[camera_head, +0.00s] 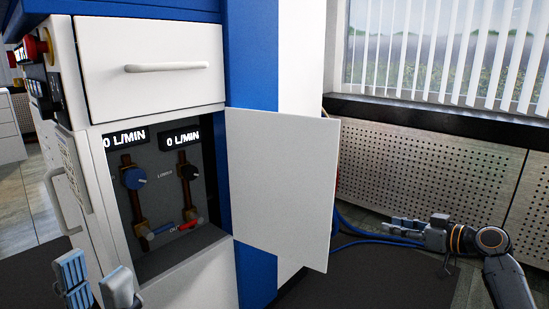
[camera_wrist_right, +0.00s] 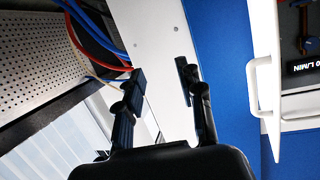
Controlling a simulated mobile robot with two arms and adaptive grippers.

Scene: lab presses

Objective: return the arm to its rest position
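My right gripper (camera_head: 402,227) is at the lower right of the head view, pointing left. It is apart from the open cabinet door (camera_head: 283,185) and in front of the perforated wall panel. In the right wrist view its two dark fingers (camera_wrist_right: 163,88) stand apart with nothing between them. My left gripper (camera_head: 97,280) shows at the bottom left of the head view, in front of the cabinet's lower part. Its two fingertips are apart and nothing shows between them; the rest of it is out of frame.
The cabinet holds two valves, one with a blue knob (camera_head: 135,178), under displays reading 0 L/MIN. A closed drawer (camera_head: 150,65) is above. Blue hoses (camera_head: 365,234) run behind the door towards my right arm. A perforated panel (camera_head: 430,170) lines the wall below the window.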

